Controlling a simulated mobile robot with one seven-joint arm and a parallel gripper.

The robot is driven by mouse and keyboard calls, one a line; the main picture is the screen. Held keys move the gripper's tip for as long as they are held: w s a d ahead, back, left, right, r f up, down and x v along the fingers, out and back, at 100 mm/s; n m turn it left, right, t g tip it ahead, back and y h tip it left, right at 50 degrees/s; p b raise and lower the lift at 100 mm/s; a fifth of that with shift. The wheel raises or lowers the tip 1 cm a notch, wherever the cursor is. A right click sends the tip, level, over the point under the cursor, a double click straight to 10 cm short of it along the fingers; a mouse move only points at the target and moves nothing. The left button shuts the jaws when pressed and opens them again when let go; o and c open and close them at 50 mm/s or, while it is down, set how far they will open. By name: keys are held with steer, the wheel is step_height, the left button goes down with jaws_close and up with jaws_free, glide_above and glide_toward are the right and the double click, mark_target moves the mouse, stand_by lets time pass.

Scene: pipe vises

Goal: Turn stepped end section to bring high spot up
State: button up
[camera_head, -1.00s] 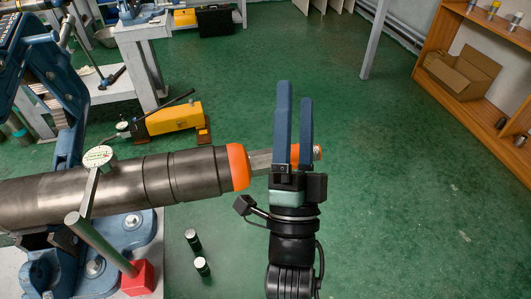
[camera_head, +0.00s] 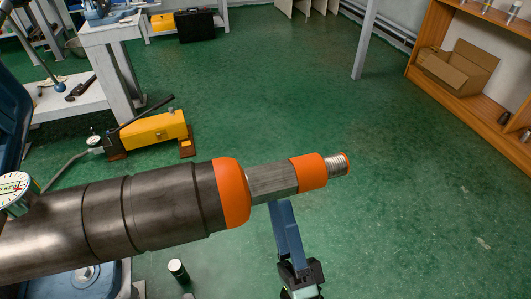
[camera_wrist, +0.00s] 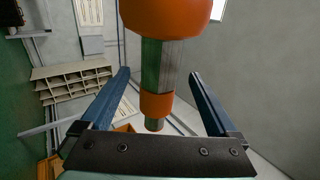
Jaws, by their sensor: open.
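A dark grey pipe (camera_head: 150,213) runs in from the left of the head view. Its stepped end section has an orange band (camera_head: 232,193), a grey flat-sided length (camera_head: 270,182), a second orange band (camera_head: 309,171) and a threaded tip (camera_head: 337,165). My gripper (camera_head: 283,205) points up from below, its blue fingers at the underside of the flat-sided length. In the wrist view my gripper (camera_wrist: 158,77) is open, one finger on each side of the flat-sided length (camera_wrist: 160,68), with visible gaps. In the head view the fingers overlap, so their spacing is hidden there.
A round gauge (camera_head: 16,192) sits on the pipe at the left. A yellow pump (camera_head: 154,131) stands on the green floor behind the pipe. The floor right of the tip is clear up to the wooden shelf (camera_head: 462,90).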

steer(key=x, duration=0.9)
steer(key=shift+w, duration=0.2)
steer(key=shift+c, duration=0.2)
steer(key=c, duration=1.3)
steer(key=shift+c, duration=0.2)
steer(key=shift+b, duration=0.3)
